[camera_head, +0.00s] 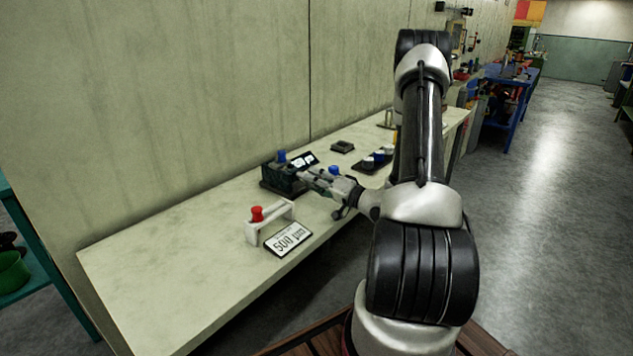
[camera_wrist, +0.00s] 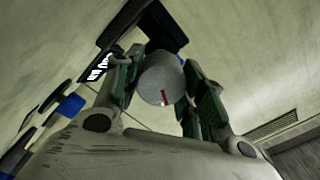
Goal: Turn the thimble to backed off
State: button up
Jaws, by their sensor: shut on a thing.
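The thimble (camera_wrist: 161,78) is a grey, speckled round knob with a short red mark on its end face, in the middle of the wrist view. My gripper (camera_wrist: 158,85) has a finger on each side of the thimble and is shut on it. In the head view my gripper (camera_head: 316,178) reaches in at the dark device (camera_head: 279,178), which stands on the bench near the wall. The thimble is hidden behind my fingers there. A small lit display (camera_head: 303,160) sits on the device; its digits are too small to read.
On the pale bench (camera_head: 165,275), a white stand with a red knob (camera_head: 257,214) and a plate reading 500 µm (camera_head: 288,239) lie nearer. A dark tray with blue-and-white items (camera_head: 373,161) and a small black block (camera_head: 342,146) lie beyond. The near left bench is clear.

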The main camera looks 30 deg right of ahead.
jog(key=shift+f, duration=0.1)
jog(key=o, duration=1)
jog(key=v, duration=1.2)
